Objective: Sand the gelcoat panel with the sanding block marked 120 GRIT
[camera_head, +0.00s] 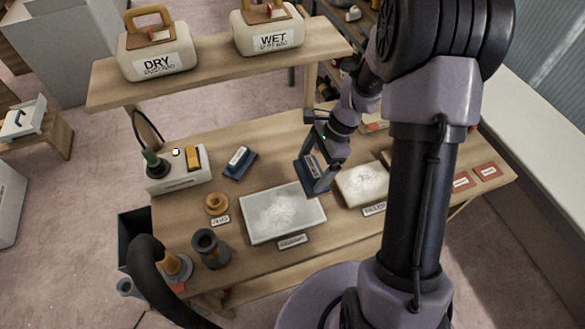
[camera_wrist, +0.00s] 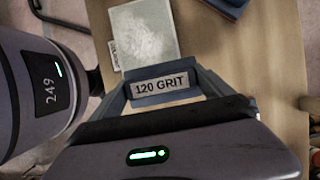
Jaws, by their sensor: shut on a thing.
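My gripper (camera_head: 319,160) is shut on a dark blue sanding block (camera_head: 313,182). In the wrist view its label (camera_wrist: 160,85) reads 120 GRIT. The block is near the right back corner of a pale, dusty panel (camera_head: 283,213), which also shows in the wrist view (camera_wrist: 145,35). I cannot tell whether the block touches the table or is held above it. A second pale panel (camera_head: 363,184) lies to the right of the block. Both panels have small labels in front, too small to read surely. A second blue block (camera_head: 239,165) lies behind the left panel.
Containers marked DRY (camera_head: 157,50) and WET (camera_head: 270,30) stand on the raised shelf (camera_head: 205,70). Red cards (camera_head: 487,171) lie at right.

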